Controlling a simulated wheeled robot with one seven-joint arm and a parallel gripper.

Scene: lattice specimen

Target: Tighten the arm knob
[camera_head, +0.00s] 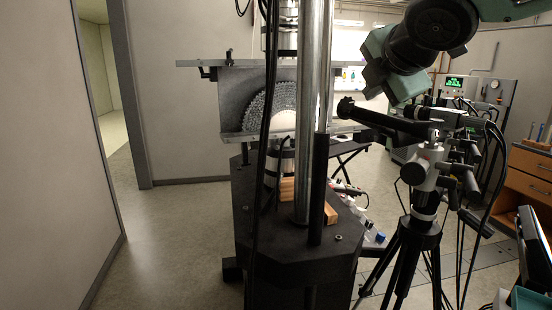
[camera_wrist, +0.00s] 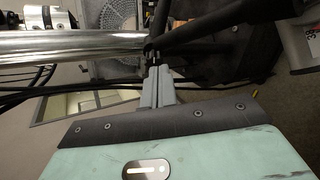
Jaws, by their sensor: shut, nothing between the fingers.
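A tripod (camera_head: 420,235) on the right carries a head with several joints and knobs (camera_head: 420,172). A dark bar (camera_head: 385,118) reaches left from this head toward the test frame. I cannot tell for certain which part is the arm knob. My gripper (camera_wrist: 156,68) is shut and empty in the wrist view. Its grey fingertips are close to a small dark fitting (camera_wrist: 150,48) where dark bars meet; I cannot tell whether they touch it. In the head view, the teal hand (camera_head: 400,82) is above the dark bar, and its fingers are not clearly visible.
A test frame with a bright steel column (camera_head: 314,110) and black base (camera_head: 290,250) stands in the middle. The lattice specimen (camera_head: 258,112) sits behind the column. Cables hang near the tripod. Wooden drawers (camera_head: 530,175) stand at right. The left floor is clear.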

